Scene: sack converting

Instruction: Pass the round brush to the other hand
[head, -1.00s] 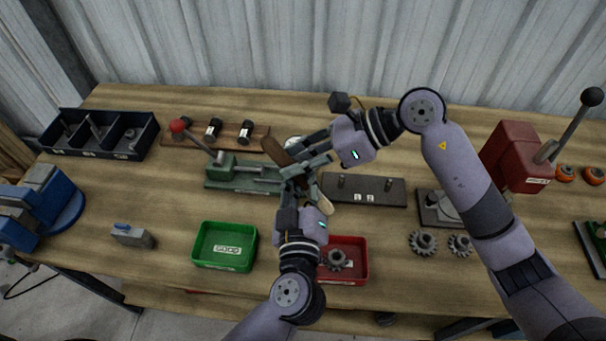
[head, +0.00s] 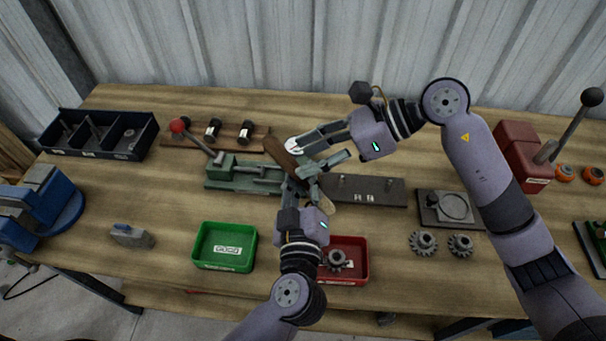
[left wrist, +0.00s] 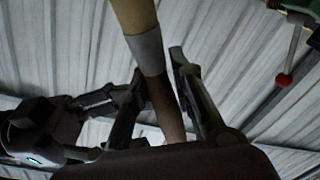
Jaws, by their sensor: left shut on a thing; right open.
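The round brush (head: 281,152) is held tilted above the middle of the bench, its dark brown end up and left, its tan end down and right. My left gripper (head: 302,184) is shut on it near the middle. In the left wrist view the brush (left wrist: 147,52) shows a tan part, a grey band and a brown part between the left fingers (left wrist: 160,95). My right gripper (head: 312,154) is open, its fingers spread close to the right of the brush's brown part; whether they touch it I cannot tell. The right gripper also shows at the left of the wrist view.
Behind the hands is a green toggle clamp (head: 236,172) with a red-knobbed lever. A green bin (head: 224,265) and a red bin (head: 355,275) stand in front. A dark plate (head: 375,190) lies to the right.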

